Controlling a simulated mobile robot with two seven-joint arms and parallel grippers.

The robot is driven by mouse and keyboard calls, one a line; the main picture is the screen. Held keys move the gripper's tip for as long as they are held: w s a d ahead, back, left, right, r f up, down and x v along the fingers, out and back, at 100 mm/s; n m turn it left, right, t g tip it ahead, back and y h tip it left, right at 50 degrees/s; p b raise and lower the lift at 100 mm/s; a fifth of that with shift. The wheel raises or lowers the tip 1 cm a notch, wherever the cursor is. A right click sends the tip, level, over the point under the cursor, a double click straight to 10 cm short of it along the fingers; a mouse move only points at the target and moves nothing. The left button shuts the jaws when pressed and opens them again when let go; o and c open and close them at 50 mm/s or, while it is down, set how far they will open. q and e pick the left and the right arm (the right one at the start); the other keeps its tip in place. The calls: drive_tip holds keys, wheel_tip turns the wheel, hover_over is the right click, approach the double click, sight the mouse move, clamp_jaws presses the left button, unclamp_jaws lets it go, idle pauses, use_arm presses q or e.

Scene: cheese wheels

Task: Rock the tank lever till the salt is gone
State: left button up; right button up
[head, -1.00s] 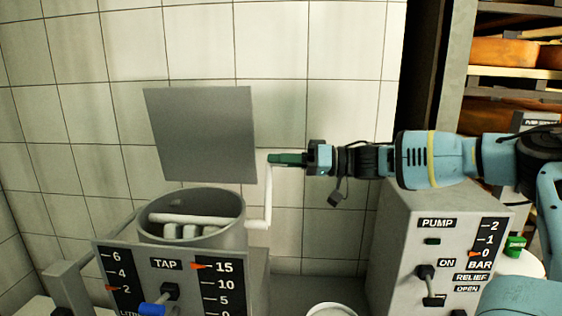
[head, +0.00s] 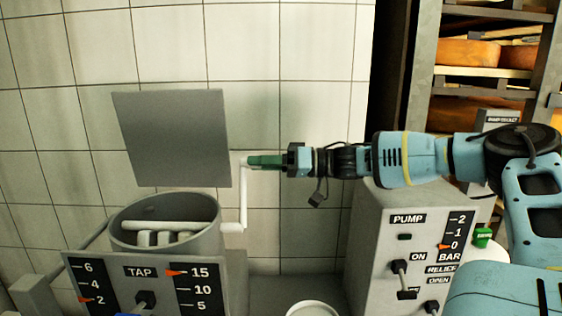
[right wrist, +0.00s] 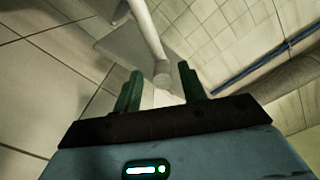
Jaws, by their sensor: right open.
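A round grey tank (head: 207,238) stands at the lower left of the head view, with a white bar and several pale blocks inside. The white tank lever (head: 243,205) rises at its right side as a cranked rod. My right gripper (head: 250,161) is level with the lever's top end, its green fingers pointing left. In the right wrist view the lever's rod (right wrist: 148,35) reaches down between the two open fingers (right wrist: 160,88), with its round end showing. I cannot make out any salt. My left gripper is not in view.
A panel marked TAP (head: 140,272) stands before the tank, its orange pointers at about 2 and 15. A grey plate (head: 172,138) is above the tank. A grey pump box (head: 380,240) stands right, and a shelf of cheese wheels (head: 470,54) is behind my arm.

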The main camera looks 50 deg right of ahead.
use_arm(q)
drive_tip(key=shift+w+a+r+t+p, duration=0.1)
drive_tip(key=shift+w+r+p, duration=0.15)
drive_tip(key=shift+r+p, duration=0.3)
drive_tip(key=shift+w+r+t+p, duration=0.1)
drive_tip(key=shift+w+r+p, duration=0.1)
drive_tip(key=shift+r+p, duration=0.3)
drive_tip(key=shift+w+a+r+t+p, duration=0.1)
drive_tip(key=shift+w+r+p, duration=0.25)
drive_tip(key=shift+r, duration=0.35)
use_arm(e)
drive_tip(key=v, duration=0.6)
drive_tip(key=shift+s, duration=0.15)
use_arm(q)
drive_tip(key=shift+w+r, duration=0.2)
use_arm(e)
drive_tip(key=shift+d, duration=0.1)
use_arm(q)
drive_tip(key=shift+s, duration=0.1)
